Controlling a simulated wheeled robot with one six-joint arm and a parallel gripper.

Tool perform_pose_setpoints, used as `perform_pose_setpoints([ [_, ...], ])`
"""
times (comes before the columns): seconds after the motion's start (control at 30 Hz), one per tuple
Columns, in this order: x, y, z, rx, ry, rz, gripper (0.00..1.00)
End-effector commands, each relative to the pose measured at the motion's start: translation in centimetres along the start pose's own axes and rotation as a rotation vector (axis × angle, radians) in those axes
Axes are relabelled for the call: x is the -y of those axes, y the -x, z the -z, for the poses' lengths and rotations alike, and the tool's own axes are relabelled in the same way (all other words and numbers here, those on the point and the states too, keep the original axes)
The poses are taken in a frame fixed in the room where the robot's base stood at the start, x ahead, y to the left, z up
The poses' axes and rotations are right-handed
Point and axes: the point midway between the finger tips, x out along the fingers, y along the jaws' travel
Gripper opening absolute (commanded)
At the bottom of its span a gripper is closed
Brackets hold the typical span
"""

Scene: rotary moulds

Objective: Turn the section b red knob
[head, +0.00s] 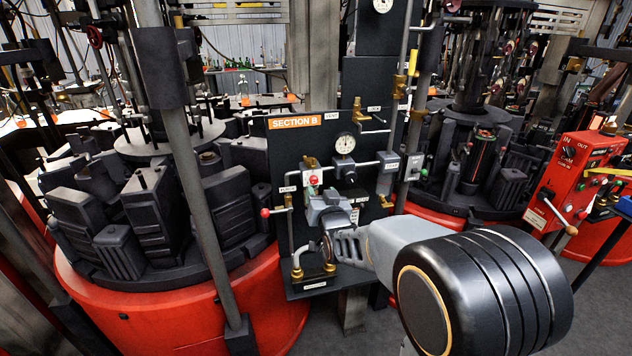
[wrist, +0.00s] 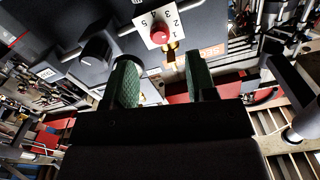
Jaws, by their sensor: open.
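The section b red knob (head: 313,180) sits on a white plate on the dark panel under the orange "SECTION B" label (head: 295,122). In the wrist view the red knob (wrist: 159,34) is at top centre, on a white plate (wrist: 157,19) marked with numbers. My gripper (wrist: 162,72) is open, its two green-padded fingers apart with nothing between them. The knob lies beyond the fingertips, roughly in line with the gap; the remaining distance is hard to tell. In the head view my gripper is just below the knob, partly hidden by my own arm.
A black knob (wrist: 95,50) is left of the red one in the wrist view, close to a finger. A round gauge (head: 345,143), pipes and a red-tipped lever (head: 266,212) crowd the panel. A grey post (head: 200,180) stands left. A red control box (head: 572,180) is at right.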

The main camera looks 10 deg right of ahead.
Motion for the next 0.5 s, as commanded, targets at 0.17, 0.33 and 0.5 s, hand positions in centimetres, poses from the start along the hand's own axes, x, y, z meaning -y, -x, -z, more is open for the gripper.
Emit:
perform_pose_setpoints([
  [0.17, 0.0, -2.9, 0.1, 0.002, 0.000, -0.001, 0.52],
  [0.33, 0.0, -4.7, 0.1, 0.001, 0.000, 0.000, 0.52],
  [0.5, 0.0, -5.5, 0.0, 0.000, 0.000, 0.000, 0.52],
])
